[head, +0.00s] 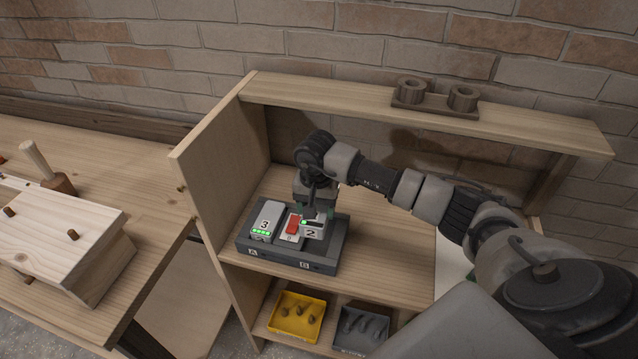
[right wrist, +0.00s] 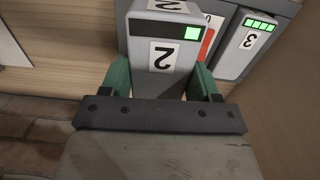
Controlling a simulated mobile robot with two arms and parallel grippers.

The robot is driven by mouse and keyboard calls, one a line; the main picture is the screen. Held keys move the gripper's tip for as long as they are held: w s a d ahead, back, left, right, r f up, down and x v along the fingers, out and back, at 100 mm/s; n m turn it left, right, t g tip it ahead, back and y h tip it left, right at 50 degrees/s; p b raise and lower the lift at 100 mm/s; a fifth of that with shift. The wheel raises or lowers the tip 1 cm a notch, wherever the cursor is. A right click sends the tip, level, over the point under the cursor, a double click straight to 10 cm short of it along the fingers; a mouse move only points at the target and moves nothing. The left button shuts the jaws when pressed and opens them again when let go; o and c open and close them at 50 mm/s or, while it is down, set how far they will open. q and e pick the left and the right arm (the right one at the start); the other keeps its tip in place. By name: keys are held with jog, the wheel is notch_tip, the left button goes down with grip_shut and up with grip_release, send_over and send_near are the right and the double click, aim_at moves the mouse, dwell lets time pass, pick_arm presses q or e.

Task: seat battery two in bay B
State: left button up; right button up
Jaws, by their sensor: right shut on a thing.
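Battery two (head: 321,229) is a grey block with a white "2" label and one small green light. My right gripper (head: 317,211) is shut on it, with a green finger on each side; the grip also shows in the right wrist view (right wrist: 160,82). The battery is upright at the right part of the dark dock (head: 290,261), by the "B" mark. I cannot tell whether it hangs above bay B or sits in it; its lower end is hidden. Battery three (head: 268,216) sits at bay A with several green bars lit. My left gripper is not in view.
A red switch (head: 293,224) on a white plate lies between the batteries, close to battery two. The cabinet side panel (head: 215,165) stands left of the dock. Below are a yellow tray (head: 279,325) and a grey tray (head: 345,345). The upper shelf (head: 350,105) overhangs behind.

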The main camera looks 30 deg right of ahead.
aim_at(319, 214)
jog(key=shift+d+m, duration=0.3)
jog(key=shift+d, duration=0.4)
jog(key=shift+w+a, duration=0.25)
jog(key=shift+s+d+f+b, duration=0.1)
jog(key=shift+f+b, duration=0.25)
jog(key=shift+b, duration=0.25)
notch_tip(319, 214, down, 3)
jog(key=b, duration=0.3)
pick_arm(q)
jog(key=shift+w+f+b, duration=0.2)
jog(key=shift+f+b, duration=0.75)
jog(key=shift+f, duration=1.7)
pick_arm(e)
jog(key=shift+f, duration=1.05)
pick_arm(q)
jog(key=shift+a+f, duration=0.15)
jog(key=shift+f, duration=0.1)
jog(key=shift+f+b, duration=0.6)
jog(key=shift+b, duration=0.25)
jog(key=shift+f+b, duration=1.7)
pick_arm(e)
jog(key=shift+f, duration=1.7)
